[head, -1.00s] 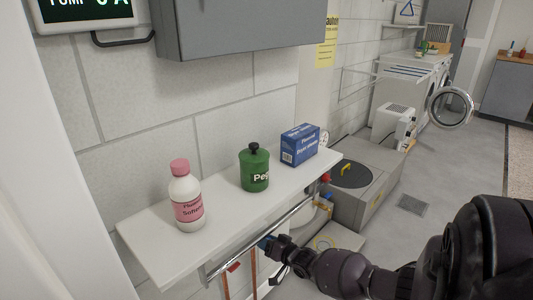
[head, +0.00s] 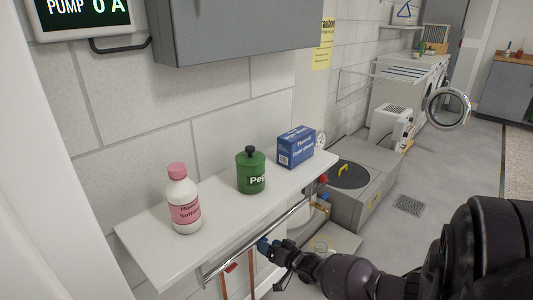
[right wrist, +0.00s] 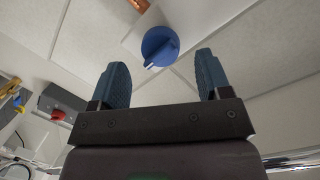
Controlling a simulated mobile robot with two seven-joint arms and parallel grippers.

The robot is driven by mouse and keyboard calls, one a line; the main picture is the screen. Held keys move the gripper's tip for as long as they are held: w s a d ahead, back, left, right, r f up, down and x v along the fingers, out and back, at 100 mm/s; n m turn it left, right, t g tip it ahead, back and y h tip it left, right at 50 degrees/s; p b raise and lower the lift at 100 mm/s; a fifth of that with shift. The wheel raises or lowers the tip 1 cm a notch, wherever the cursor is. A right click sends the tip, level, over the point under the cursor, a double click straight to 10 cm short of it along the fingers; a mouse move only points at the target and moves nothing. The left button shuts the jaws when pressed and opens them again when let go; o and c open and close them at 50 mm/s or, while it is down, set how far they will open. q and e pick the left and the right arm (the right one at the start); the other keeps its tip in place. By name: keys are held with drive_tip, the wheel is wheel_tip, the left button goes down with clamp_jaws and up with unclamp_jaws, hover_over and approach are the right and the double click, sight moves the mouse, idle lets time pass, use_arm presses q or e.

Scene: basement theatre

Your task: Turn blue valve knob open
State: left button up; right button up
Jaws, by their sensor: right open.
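The blue valve knob (right wrist: 160,46) shows in the right wrist view, round with a raised grip bar, in front of the pale tiled wall. My right gripper (right wrist: 160,72) is open, with one blue finger on each side of the knob's lower edge; the knob lies just beyond, in line with the gap. Contact does not show. In the head view my right gripper (head: 268,247) is below the front edge of the white shelf, by the copper pipes, and there I cannot tell knob from blue fingertips. My left gripper is not in view.
The white shelf (head: 225,213) holds a pink-capped bottle (head: 183,200), a green canister (head: 251,172) and a blue box (head: 295,147). A metal rail (head: 245,245) runs along its front. A grey unit with a round lid (head: 349,174) stands behind right. Floor at right is clear.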

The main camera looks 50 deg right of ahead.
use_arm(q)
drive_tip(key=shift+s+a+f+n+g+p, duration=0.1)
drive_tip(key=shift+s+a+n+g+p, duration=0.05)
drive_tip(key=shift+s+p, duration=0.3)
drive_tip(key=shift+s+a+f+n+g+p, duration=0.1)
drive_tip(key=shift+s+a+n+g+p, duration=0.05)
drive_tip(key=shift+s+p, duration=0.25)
use_arm(e)
drive_tip(key=s+r, duration=0.1)
drive_tip(key=s, duration=0.6)
drive_tip(key=shift+s+a+r, duration=0.15)
drive_tip(key=shift+s+a, duration=0.15)
drive_tip(key=shift+a, duration=0.15)
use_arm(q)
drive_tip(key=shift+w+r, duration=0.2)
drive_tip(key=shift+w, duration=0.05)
